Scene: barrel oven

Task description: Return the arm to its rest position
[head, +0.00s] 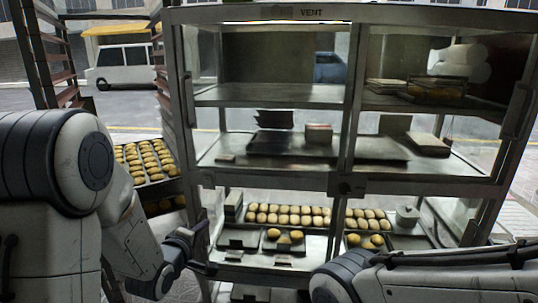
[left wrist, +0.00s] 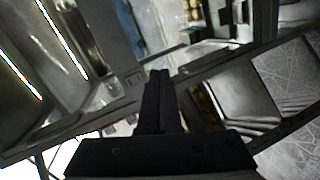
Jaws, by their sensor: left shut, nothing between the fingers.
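My left arm (head: 135,240) comes in from the left and reaches down toward the lower left front of the metal cabinet. My left gripper (head: 207,268) is small and dark there, close to the cabinet's left post; I cannot tell whether it touches. In the left wrist view the left gripper (left wrist: 160,76) has its dark fingers together, with nothing between them. My right arm (head: 420,280) lies across the lower right of the head view. Its gripper is out of view.
The metal cabinet (head: 262,180) has glazed upper shelves and lower trays of rolls (head: 290,214). A rack on the left holds more rolls (head: 146,160). A lidded pot (head: 407,215) stands at the lower right. A white van (head: 125,67) is in the street behind.

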